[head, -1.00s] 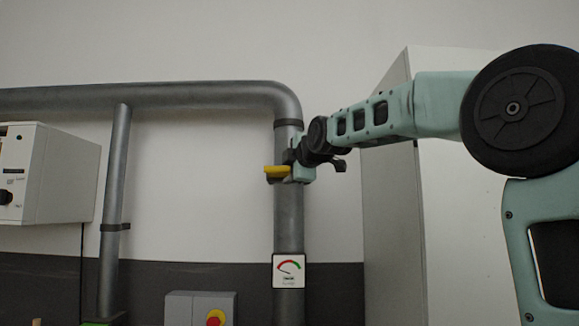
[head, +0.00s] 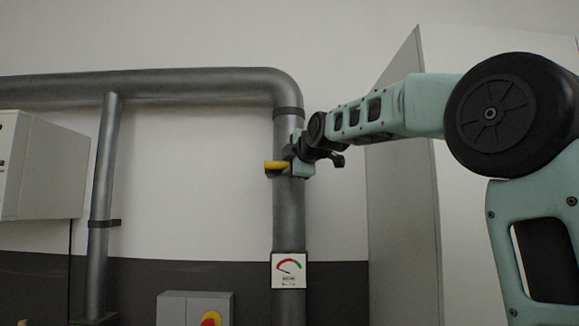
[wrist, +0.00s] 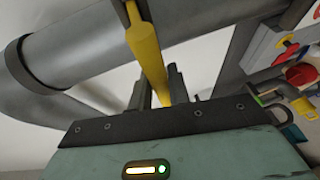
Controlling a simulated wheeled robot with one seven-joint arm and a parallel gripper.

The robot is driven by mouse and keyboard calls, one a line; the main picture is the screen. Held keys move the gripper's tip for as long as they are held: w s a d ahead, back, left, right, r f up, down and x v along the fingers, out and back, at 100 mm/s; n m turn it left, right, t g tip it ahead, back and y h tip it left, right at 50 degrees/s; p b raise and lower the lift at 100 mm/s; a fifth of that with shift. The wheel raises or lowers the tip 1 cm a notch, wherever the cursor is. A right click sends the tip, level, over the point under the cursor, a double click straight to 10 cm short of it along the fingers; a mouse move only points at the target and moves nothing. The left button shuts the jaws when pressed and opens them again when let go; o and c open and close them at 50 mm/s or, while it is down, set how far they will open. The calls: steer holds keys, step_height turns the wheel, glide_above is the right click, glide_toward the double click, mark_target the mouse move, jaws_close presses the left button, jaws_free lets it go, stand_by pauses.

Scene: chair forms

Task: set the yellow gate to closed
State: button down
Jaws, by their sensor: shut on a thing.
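The yellow gate (head: 275,165) is a short yellow handle on the upright grey pipe (head: 290,215), sticking out to the left in the head view. In the wrist view its yellow bar (wrist: 147,55) runs down between my fingers. My gripper (head: 292,160) is at the pipe, shut on the yellow handle; in the wrist view its two dark fingers (wrist: 158,90) stand on either side of the bar. The far end of the handle and its pivot are partly hidden by my gripper and the picture edge.
A gauge plate (head: 288,270) is on the pipe below. A grey box with a red and yellow button (head: 195,308) is at the bottom. A white cabinet (head: 400,220) stands right of the pipe, behind my arm. A white wall box (head: 45,165) is at left.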

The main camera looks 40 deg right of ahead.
steer(key=shift+w+d, duration=0.35)
steer(key=shift+w, duration=0.1)
steer(key=c, duration=1.3)
jaws_free()
steer(key=shift+w+d, duration=0.1)
steer(key=shift+w, duration=0.1)
steer(key=shift+c, duration=0.2)
steer(key=shift+s, duration=0.1)
steer(key=b+v, duration=0.7)
steer(key=v, duration=1)
steer(key=shift+s, duration=0.2)
steer(key=shift+r, duration=0.15)
